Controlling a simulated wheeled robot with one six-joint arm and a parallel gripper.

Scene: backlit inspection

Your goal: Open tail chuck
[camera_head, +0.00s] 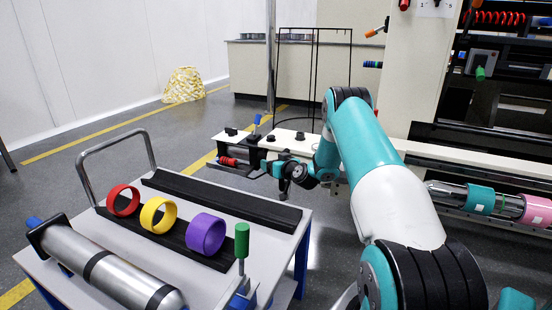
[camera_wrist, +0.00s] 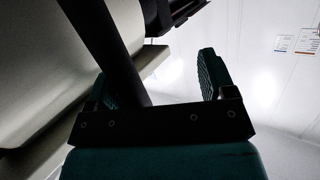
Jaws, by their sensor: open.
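My gripper (camera_head: 268,166) reaches left over the end of a long pale bench rail. In the wrist view my gripper (camera_wrist: 156,76) is open, with two teal fingers apart. A dark bar (camera_wrist: 105,45) runs slantwise past the left finger and partly covers it. I cannot tell whether it touches the finger or what it belongs to. At the rail's left end is a dark fixture (camera_head: 262,145) with a blue-tipped upright lever (camera_head: 257,120) and a red part (camera_head: 229,161). I cannot tell for certain which part is the tail chuck; my arm hides some of the fixture.
A trolley (camera_head: 300,250) at the front left carries a metal cylinder (camera_head: 105,262) and red (camera_head: 123,201), yellow (camera_head: 158,215) and purple (camera_head: 205,234) rings. A shaft with teal (camera_head: 480,199) and pink (camera_head: 536,211) rolls lies right.

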